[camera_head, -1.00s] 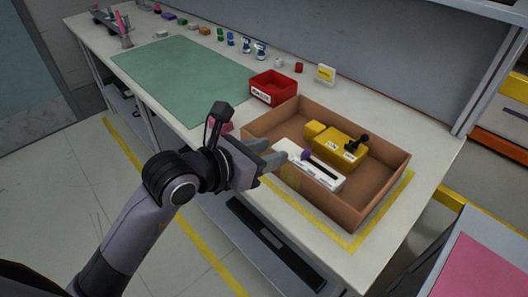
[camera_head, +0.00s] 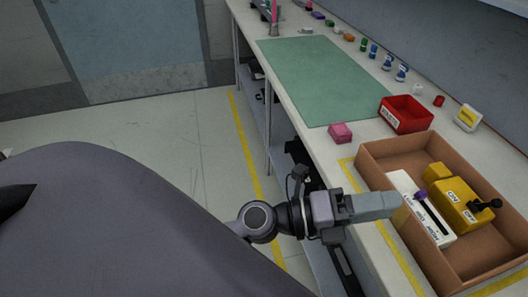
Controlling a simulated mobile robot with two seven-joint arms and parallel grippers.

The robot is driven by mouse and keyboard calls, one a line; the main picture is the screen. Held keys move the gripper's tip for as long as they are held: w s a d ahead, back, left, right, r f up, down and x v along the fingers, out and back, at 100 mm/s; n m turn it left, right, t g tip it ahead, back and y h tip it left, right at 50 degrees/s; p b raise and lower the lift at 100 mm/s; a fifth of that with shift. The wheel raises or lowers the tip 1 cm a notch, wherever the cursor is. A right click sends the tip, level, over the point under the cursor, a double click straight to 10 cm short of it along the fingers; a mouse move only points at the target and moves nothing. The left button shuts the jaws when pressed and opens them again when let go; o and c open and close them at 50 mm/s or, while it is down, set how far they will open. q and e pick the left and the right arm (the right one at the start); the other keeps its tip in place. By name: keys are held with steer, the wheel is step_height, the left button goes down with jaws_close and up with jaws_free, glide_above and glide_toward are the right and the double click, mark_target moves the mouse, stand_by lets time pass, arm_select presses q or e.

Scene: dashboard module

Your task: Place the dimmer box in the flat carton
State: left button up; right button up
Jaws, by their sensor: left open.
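The fingers hide part of that wall and overlap the white box's edge in the picture. I cannot tell whether they touch it. My right gripper is out of view.
A pink block (camera_head: 340,132) sits at the bench edge, left of the carton. A red bin (camera_head: 405,114) and a yellow-and-white item (camera_head: 468,117) stand behind the carton. The green mat (camera_head: 325,78) is bare. Small coloured parts line the back of the bench.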

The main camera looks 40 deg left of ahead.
arm_select(q)
steer(key=s+a+f+n+t+y, duration=0.1)
steer(key=a+f+n+t+y, duration=0.1)
steer(key=a+f+n+y, duration=0.65)
steer(key=a+f+n+t+y, duration=0.1)
steer(key=a+f+n+y, duration=0.3)
steer(key=n, duration=0.8)
steer(key=s+a+f+n+g, duration=0.2)
steer(key=s+f+n+g, duration=0.3)
steer(key=f, duration=0.9)
steer(key=s+n, duration=0.3)
steer(key=s, duration=0.1)
steer(key=shift+s+f+g, duration=0.2)
steer(key=shift+s+g, duration=0.2)
